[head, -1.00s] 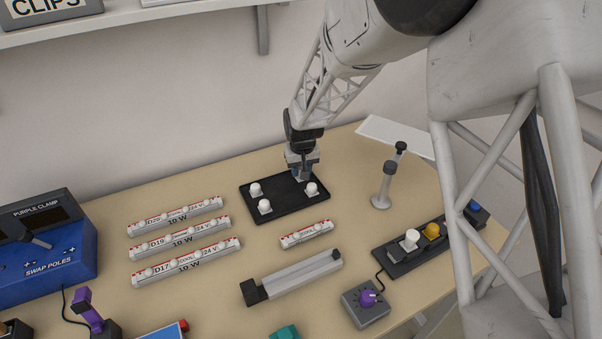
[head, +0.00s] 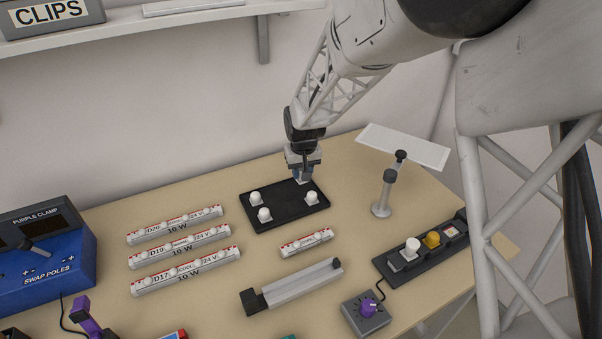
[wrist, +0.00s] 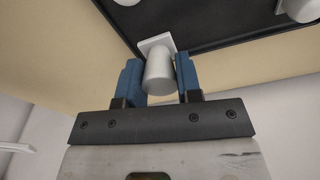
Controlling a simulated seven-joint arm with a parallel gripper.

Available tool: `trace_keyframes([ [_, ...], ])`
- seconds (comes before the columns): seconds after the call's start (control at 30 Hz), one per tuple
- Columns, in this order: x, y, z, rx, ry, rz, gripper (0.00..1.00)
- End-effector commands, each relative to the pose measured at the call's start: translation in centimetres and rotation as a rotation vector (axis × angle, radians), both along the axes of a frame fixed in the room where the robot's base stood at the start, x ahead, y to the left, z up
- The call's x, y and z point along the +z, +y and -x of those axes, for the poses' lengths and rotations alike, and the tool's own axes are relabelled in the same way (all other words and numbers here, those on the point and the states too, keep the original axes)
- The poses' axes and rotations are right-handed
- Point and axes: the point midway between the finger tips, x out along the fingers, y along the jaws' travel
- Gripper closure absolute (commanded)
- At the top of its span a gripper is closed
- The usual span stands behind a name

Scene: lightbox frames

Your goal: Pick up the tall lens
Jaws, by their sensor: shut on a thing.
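My gripper (head: 302,174) is over the back right corner of a black tray (head: 285,220). In the wrist view its two blue fingers (wrist: 160,67) are shut on a white cylindrical lens with a square flange, the tall lens (wrist: 159,80). In the head view only a small white part of this lens (head: 303,181) shows below the fingers, seemingly just above the tray. Three other white lenses stand on the tray: back left (head: 255,197), front left (head: 264,215) and right (head: 312,198).
Labelled light bars (head: 185,271) lie left of the tray, and a short bar (head: 306,242) lies in front. A grey post (head: 386,190) stands to the right, near a white panel (head: 405,147).

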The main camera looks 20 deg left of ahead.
Motion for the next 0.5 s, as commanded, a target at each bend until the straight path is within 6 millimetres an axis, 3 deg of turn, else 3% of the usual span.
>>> trace_keyframes([
  [0.5,0.8,-4.4,6.9,0.000,-0.001,-0.001,0.90],
])
